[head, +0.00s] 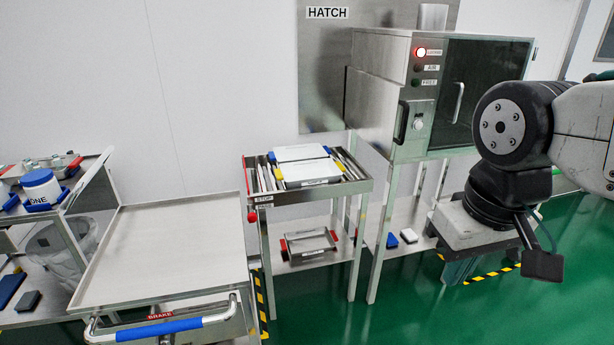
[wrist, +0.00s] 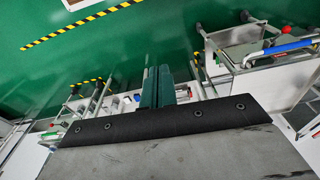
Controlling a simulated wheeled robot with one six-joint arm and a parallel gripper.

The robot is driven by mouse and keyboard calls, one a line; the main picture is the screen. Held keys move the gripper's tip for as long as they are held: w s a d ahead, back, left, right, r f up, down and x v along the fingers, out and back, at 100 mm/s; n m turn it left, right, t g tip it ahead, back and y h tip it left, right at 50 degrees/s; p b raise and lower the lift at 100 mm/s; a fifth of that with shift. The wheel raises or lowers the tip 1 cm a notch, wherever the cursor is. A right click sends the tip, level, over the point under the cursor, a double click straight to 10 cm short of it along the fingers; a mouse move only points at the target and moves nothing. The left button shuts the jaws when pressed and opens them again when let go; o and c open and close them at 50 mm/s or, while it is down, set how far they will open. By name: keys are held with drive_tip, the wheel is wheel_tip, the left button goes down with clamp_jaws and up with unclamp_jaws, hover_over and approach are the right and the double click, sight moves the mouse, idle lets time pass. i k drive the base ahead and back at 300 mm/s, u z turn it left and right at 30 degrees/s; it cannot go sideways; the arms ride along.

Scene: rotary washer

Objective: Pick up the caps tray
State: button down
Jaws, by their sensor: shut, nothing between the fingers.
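No label that I can read names a caps tray, so I cannot tell which tray it is. A shallow steel tray with red end handles (head: 309,255) sits on that stand's lower shelf. My gripper (head: 459,272) hangs at the right, in front of the washer cabinet and well apart from both trays. In the wrist view its two green fingers (wrist: 157,86) are together, with nothing between them.
An empty steel cart (head: 165,245) with a blue handle stands left of the stand. A shelf with a blue-lidded jar (head: 40,186) is at far left. The washer cabinet (head: 440,95) shows a red light. Green floor (head: 400,310) is open in front.

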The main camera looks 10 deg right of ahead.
sight(299, 174)
drive_tip(key=u, duration=0.1)
drive_tip(key=i, duration=1.05)
drive_tip(key=u, duration=0.5)
